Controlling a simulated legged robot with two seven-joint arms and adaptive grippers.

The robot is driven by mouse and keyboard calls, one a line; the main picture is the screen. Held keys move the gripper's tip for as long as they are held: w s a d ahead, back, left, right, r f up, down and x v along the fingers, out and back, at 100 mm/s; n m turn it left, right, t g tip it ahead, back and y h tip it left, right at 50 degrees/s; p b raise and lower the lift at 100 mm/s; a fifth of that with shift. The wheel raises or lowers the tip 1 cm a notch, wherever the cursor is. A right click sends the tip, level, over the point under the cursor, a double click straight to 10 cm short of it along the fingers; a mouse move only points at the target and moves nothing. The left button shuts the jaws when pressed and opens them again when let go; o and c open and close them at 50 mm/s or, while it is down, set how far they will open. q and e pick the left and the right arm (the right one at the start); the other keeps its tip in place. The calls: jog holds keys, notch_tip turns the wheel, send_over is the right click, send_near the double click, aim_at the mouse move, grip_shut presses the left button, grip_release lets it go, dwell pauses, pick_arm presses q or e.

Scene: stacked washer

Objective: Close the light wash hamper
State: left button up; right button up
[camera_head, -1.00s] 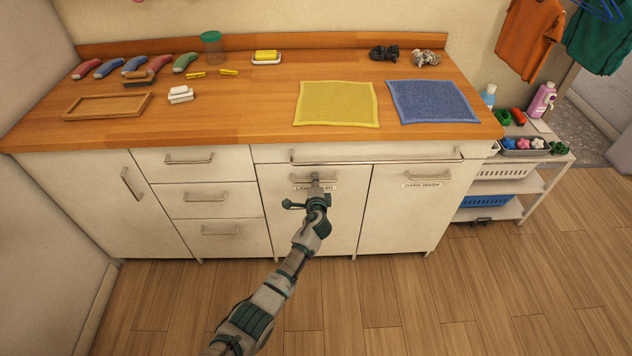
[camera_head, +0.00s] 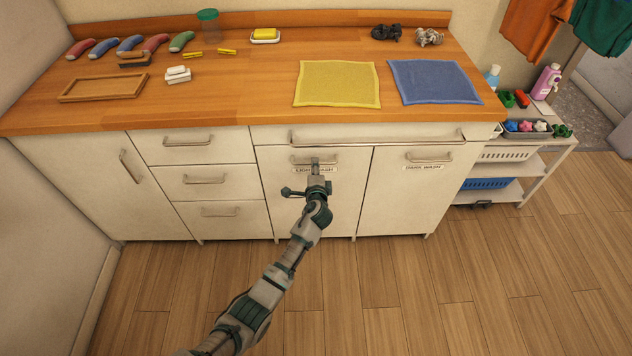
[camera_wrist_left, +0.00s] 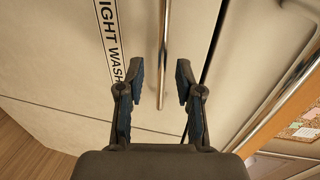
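The light wash hamper (camera_head: 310,208) is the cream front panel under the counter. It looks about flush with the panel beside it, and a narrow dark gap (camera_wrist_left: 212,42) shows along its edge in the left wrist view. Its label (camera_wrist_left: 108,40) is partly hidden by my gripper in the head view. My left gripper (camera_head: 315,166) is in front of the label, just below the metal handle (camera_head: 312,160). In the left wrist view the gripper (camera_wrist_left: 161,80) is open, its fingers on either side of the handle (camera_wrist_left: 163,45) line, with nothing held. My right gripper is not in view.
The dark wash hamper (camera_head: 408,200) is to the right, and several drawers (camera_head: 205,182) are to the left. A long bar (camera_head: 375,139) runs above both hampers. Yellow and blue cloths lie on the counter (camera_head: 240,95). A white shelf cart (camera_head: 540,165) stands at the right. The floor in front is clear.

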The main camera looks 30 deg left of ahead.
pick_arm(q)
jog(key=v, duration=0.8)
jog(key=shift+s, duration=0.3)
